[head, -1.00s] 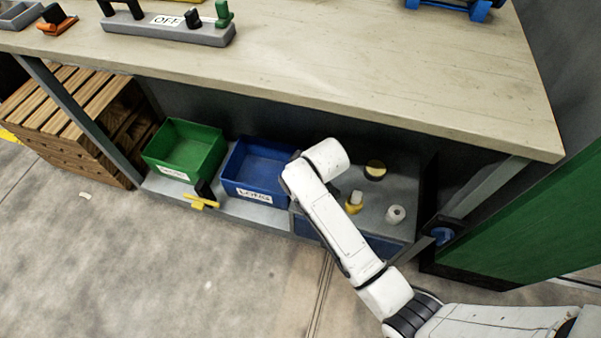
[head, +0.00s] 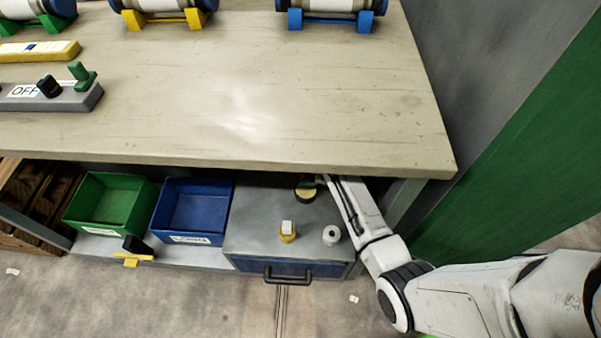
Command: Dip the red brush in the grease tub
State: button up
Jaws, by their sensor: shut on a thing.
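A small round tub (head: 305,194), dark with a yellow band, stands at the back of the grey cabinet top under the bench. It looks like the grease tub; its far part is cut off by the bench edge. My white arm reaches in under the bench from the right, its far end just right of the tub. My gripper is hidden under the bench top, so its fingers and anything in them do not show. No red brush shows.
The bench top (head: 270,110) overhangs the grey drawer cabinet (head: 255,215). A yellow bottle with a white cap (head: 287,232) and a white roll (head: 331,235) stand in front of the tub. Blue (head: 195,212) and green (head: 108,205) bins sit left. A green panel (head: 520,130) stands right.

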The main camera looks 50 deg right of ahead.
jog(key=shift+d+f, duration=0.15)
jog(key=shift+d, duration=0.05)
jog(key=shift+f+b, duration=0.8)
notch_tip(320, 180, down, 4)
jog(key=b, duration=0.3)
jog(key=shift+f+b, duration=0.1)
jog(key=shift+b, duration=0.2)
jog(key=shift+s+f+b, duration=0.1)
jog(key=shift+f+b, duration=0.3)
jog(key=shift+f, duration=0.15)
dwell(1.1)
jog(key=shift+r, duration=0.15)
notch_tip(320, 180, up, 7)
jog(key=p, duration=0.6)
dwell(1.0)
